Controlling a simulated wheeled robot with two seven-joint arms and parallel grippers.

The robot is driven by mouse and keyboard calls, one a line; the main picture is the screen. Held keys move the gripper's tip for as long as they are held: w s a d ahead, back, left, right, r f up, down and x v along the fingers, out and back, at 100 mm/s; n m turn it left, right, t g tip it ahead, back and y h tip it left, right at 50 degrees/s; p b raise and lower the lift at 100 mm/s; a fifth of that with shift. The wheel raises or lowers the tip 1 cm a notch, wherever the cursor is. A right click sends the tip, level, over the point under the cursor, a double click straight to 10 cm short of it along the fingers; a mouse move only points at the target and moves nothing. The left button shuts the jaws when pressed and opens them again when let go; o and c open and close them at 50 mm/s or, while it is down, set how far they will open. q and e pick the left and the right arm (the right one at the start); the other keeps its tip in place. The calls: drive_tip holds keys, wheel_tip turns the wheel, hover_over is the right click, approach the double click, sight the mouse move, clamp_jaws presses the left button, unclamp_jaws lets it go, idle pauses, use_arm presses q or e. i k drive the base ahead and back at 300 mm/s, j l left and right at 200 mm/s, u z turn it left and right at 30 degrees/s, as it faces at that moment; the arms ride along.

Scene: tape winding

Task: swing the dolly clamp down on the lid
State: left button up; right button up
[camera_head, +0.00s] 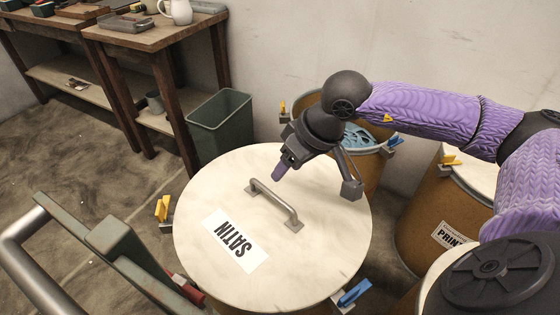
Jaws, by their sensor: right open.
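A round pale lid (207,262) labelled SATIN lies on a drum in the middle, with a grey bar handle (273,202) across it. A green dolly frame (118,240) with a steel handle (20,258) stands at the lower left, and a red grip (187,290) shows beside the lid. I cannot tell which part is the dolly clamp. My left gripper is out of view.
Other drums stand behind and right, one labelled PRINT (450,236). A green bin (220,125) and wooden bench (150,40) are behind.

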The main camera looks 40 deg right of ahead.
sight(189, 288)
drive_tip(key=k+j, duration=1.2)
drive_tip(key=j, duration=0.15)
